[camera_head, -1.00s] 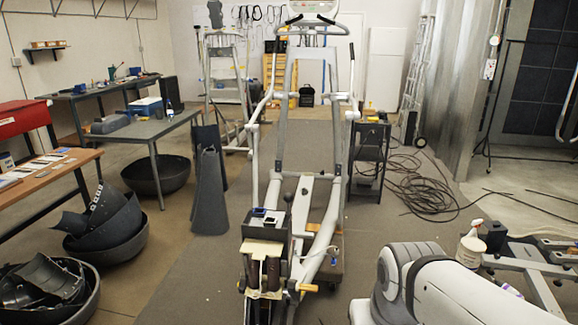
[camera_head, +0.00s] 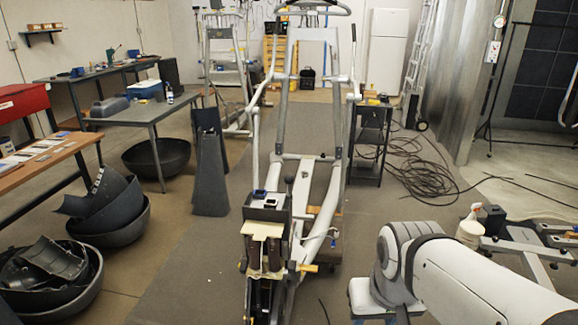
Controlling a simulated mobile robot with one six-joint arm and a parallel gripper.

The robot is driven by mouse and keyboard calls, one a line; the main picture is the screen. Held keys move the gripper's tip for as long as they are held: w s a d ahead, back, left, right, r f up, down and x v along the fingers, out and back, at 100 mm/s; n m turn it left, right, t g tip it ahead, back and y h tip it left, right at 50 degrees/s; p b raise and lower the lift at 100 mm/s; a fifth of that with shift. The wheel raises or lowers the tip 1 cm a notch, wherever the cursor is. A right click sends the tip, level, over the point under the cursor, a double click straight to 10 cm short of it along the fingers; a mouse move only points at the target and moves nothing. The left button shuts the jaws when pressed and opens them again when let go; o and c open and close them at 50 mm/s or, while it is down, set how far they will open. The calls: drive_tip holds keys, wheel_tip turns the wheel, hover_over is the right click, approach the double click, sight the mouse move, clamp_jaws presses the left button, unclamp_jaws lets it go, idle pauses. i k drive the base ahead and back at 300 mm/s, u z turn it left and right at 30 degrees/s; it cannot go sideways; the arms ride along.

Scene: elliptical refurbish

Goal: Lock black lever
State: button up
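The elliptical machine (camera_head: 322,215) stands upright ahead of me in the middle of the picture. A small dark box (camera_head: 267,214) sits on its near end. A thin black lever with a rounded tip (camera_head: 289,184) appears to stick up at the right edge of that box. It is small here, and I cannot tell whether it is locked. A yellow-orange handle (camera_head: 307,267) juts out to the right below it. My white and grey arm crosses the lower right, apart from the machine in the picture. My gripper is not visible.
A spray bottle (camera_head: 470,226) stands at the right beside a metal frame. Black cables (camera_head: 420,175) lie coiled on the floor. Black bowls (camera_head: 110,235) with curved parts sit at the left. A grey bench (camera_head: 150,110) is behind them.

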sight(288, 179)
drive_tip(key=z, duration=2.6)
drive_tip(key=k, duration=1.05)
drive_tip(key=u, duration=2.25)
drive_tip(key=i, duration=0.9)
drive_tip(key=z, duration=0.05)
